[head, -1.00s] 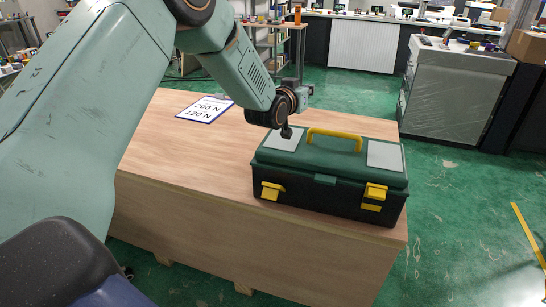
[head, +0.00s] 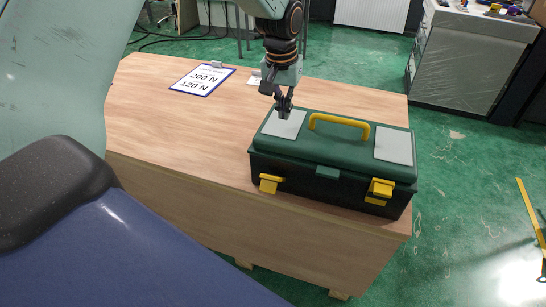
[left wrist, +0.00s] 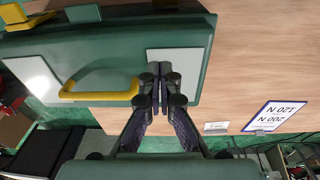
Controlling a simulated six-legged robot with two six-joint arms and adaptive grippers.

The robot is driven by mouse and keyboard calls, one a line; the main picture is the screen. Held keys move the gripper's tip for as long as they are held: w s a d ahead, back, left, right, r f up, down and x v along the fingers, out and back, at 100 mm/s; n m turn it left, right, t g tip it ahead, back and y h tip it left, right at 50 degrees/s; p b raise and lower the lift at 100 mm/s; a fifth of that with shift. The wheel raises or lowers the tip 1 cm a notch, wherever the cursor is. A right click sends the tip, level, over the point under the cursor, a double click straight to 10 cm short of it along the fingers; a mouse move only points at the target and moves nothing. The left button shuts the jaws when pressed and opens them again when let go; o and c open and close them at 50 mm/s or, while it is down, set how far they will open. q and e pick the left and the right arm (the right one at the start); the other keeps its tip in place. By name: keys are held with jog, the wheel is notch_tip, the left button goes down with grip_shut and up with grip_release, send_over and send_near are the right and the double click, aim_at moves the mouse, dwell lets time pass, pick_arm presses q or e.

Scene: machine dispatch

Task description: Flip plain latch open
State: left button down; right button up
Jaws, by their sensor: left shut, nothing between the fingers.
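A dark green and black toolbox (head: 330,155) stands on a wooden crate-table. Its front has a yellow latch (head: 270,184) at left, a yellow latch (head: 381,188) at right with a yellow piece below it, and a small plain green tab (head: 327,172) between them. I cannot tell which one is the plain latch. My left gripper (head: 284,113) is shut and empty, pointing down over the lid's left pale panel (head: 285,124), behind the left latch. In the left wrist view its fingertips (left wrist: 160,70) overlap that panel; contact is unclear. My right gripper is not in view.
The lid has a raised yellow handle (head: 340,122) right of the gripper. A clipboard (head: 203,79) and a small card (head: 254,81) lie on the wooden top (head: 165,125). The box's front is close to the top's front edge.

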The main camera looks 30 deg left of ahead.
pick_arm(q)
jog(key=s+g, duration=0.2)
jog(key=s, duration=0.2)
jog(key=b, duration=0.1)
send_near(273, 183)
jog(key=w+f, duration=0.1)
jog(key=w+a+f, duration=0.1)
jog(key=w, duration=0.1)
jog(key=w+a+f, duration=0.1)
jog(key=shift+w+a, duration=0.15)
jog(key=shift+w, duration=0.05)
jog(key=shift+s+d+f, duration=0.2)
jog(key=shift+s+f, duration=0.3)
jog(key=shift+f, duration=0.05)
jog(key=shift+s+d+f, duration=0.2)
jog(key=shift+s+f, duration=0.25)
jog(key=shift+f, duration=0.1)
jog(key=shift+s+a+f, duration=0.1)
jog(key=shift+s+f, duration=0.25)
jog(key=shift+s, duration=0.1)
jog(key=shift+w, duration=0.1)
